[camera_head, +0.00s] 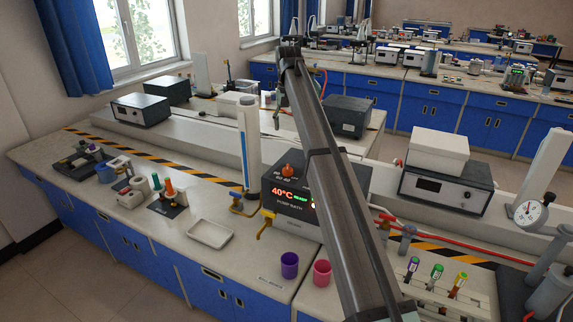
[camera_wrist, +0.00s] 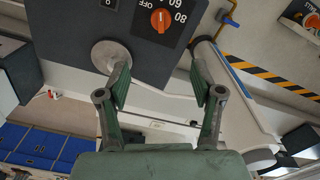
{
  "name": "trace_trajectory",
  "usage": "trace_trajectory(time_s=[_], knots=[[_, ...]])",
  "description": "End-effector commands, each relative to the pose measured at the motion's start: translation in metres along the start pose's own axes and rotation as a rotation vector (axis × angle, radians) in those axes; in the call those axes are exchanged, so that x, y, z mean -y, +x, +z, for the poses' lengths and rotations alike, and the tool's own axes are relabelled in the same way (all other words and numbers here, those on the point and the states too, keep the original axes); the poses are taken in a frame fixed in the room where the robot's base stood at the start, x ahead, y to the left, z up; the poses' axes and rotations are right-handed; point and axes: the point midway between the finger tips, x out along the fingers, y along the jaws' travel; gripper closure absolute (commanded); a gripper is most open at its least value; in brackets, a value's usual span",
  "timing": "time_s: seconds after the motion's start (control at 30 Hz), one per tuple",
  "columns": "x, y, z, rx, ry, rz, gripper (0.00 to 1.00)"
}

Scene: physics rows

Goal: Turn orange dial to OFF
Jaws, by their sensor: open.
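The orange dial (camera_head: 288,169) sits on top of the dark water bath box (camera_head: 283,215), whose red display reads 40°C beside green READY lettering. In the wrist view the dial (camera_wrist: 161,20) shows at the top, with a white pointer line and printed marks OFF, 60 and 80 around it. My gripper (camera_wrist: 160,76) is open and empty, its two green-padded fingers apart. The dial is beyond the fingertips in that picture, roughly centred between them, and nothing touches it. In the head view my arm crosses the picture, and the gripper cannot be made out clearly.
A yellow tap (camera_head: 266,222) projects from the bath's front. A purple cup (camera_head: 289,265) and a pink cup (camera_head: 322,272) stand before it. A tall white-blue cylinder (camera_head: 248,150) stands just left. A white tray (camera_head: 210,234) lies on the bench.

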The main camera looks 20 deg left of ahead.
Motion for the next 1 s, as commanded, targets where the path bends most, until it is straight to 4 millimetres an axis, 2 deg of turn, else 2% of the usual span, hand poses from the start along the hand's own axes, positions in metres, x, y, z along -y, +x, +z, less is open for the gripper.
trace_trajectory(time_s=[0.17,0.7,1.0], knots=[[0.001,0.024,0.002,0.002,-0.003,0.000,0.34],[0.002,0.127,0.002,0.001,-0.005,-0.001,0.34],[0.002,0.163,0.001,0.000,-0.006,-0.002,0.34]])
